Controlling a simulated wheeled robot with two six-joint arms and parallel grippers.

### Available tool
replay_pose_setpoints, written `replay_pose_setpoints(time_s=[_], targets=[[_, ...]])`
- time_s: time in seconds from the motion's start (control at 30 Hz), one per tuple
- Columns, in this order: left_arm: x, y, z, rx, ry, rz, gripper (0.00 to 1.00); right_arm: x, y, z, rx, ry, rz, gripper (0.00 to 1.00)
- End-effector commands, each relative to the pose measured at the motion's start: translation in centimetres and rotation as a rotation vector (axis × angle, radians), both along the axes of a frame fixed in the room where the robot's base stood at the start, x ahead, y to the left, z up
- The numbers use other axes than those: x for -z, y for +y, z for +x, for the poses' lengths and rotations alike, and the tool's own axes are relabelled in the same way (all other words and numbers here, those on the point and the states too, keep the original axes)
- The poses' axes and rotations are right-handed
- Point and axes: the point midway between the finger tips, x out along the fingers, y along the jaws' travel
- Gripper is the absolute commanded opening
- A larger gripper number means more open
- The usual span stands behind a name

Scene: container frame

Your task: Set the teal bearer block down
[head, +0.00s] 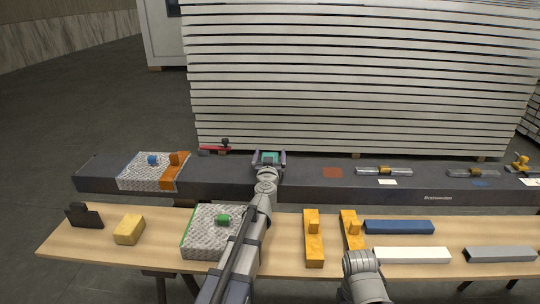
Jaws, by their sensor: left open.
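The teal bearer block (268,157) is on the long dark beam (220,187), near its middle. My left gripper (269,155) reaches over the beam, with its jaws open on either side of the block. The gripper and wrist partly hide the block, so I cannot tell whether a jaw touches it. Part of my right arm shows at the bottom, right of centre, but its gripper does not show.
A red patch (332,172) and clear tubes lie to the right. The wooden bench (285,262) in front holds orange pieces, a yellow block (129,229) and blue, white and grey bars. Stacked white panels (350,80) stand behind.

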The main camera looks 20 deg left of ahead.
Motion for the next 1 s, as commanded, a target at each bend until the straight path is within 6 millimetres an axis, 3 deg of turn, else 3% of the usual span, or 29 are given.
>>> replay_pose_setpoints(time_s=[0.27, 0.37, 0.8, 1.0], targets=[[-0.4, 0.0, 0.0, 0.000, 0.000, 0.000, 1.00, -0.4, 0.0, 0.0, 0.000, 0.000, 0.000, 0.50], [-0.3, -0.3, -1.0, 0.000, 0.000, 0.000, 1.00, -0.3, 0.0, 0.0, 0.000, 0.000, 0.000, 0.50], [-0.3, -2.6, -9.1, 0.001, 0.000, 0.000, 1.00, -0.3, 0.0, 0.0, 0.000, 0.000, 0.000, 0.50], [-0.3, -3.2, -11.5, 0.000, 0.000, 0.000, 1.00, -0.3, 0.0, 0.0, 0.000, 0.000, 0.000, 0.50]])
